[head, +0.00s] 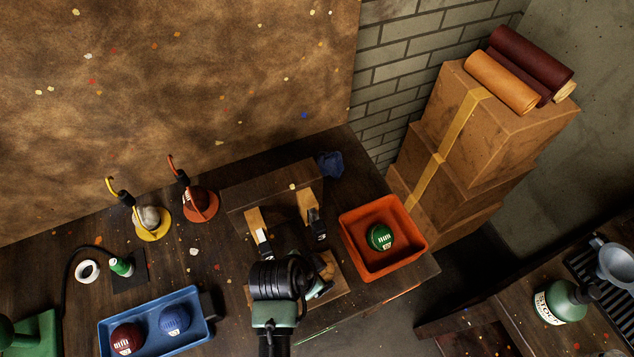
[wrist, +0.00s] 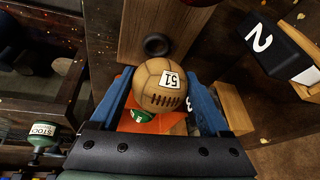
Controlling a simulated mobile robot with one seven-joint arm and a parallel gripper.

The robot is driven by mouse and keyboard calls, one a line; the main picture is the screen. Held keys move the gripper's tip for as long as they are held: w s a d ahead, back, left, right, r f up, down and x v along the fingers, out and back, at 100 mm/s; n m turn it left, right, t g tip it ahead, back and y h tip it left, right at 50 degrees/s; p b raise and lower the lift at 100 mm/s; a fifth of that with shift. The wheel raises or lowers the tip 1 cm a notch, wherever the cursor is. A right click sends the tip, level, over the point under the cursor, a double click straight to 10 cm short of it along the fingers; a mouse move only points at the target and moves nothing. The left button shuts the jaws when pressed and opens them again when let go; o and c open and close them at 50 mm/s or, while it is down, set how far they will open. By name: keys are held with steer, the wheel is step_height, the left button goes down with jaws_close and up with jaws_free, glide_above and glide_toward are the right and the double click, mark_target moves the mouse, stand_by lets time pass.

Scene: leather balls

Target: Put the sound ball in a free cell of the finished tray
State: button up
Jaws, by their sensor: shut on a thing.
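A blue tray (head: 108,328) at the lower left holds a dark red ball (head: 126,339) and a blue ball (head: 174,319). The frame's bottom edge crops its near side, and its cell divisions are unclear.
An orange bin (head: 352,222) right of the fixture holds a green ball (head: 379,237). A yellow stand (head: 152,235) with a pale ball and an orange stand (head: 201,213) with a reddish-brown ball stand at the back left. Wooden posts (head: 258,230) rise behind my gripper.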

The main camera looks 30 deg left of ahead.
steer(key=shift+f, duration=1.8)
steer(key=shift+f, duration=0.2)
steer(key=o, duration=1.3)
steer(key=d+v, duration=0.1)
steer(key=v, duration=1.1)
steer(key=w+a+r+n+t+y, duration=0.1)
steer(key=w+r+t, duration=0.2)
steer(key=w+r, duration=0.55)
steer(key=w+a+r+t+y, duration=0.2)
steer(key=w+r+t, duration=0.1)
steer(key=w+r, duration=0.55)
steer(key=w+d+r+n+t, duration=0.1)
steer(key=w+d+r+t, duration=0.15)
steer(key=r, duration=0.65)
steer(key=w+d+r+t, duration=0.1)
steer(key=r+t, duration=0.2)
steer(key=r, duration=0.6)
steer(key=s+d+r+n+t, duration=0.1)
steer(key=s+d+r+t, duration=0.2)
steer(key=r, duration=0.7)
steer(key=s+d+r+n+t+h, duration=0.1)
steer(key=s+d+r+t, duration=0.2)
steer(key=r, duration=0.7)
steer(key=s+d+r+t+h, duration=0.1)
steer(key=s+d+r+t, duration=0.3)
steer(key=r, duration=0.6)
steer(key=shift+d+n+t, duration=0.35)
steer(key=shift+n+t, duration=0.05)
steer(key=shift+t, duration=0.25)
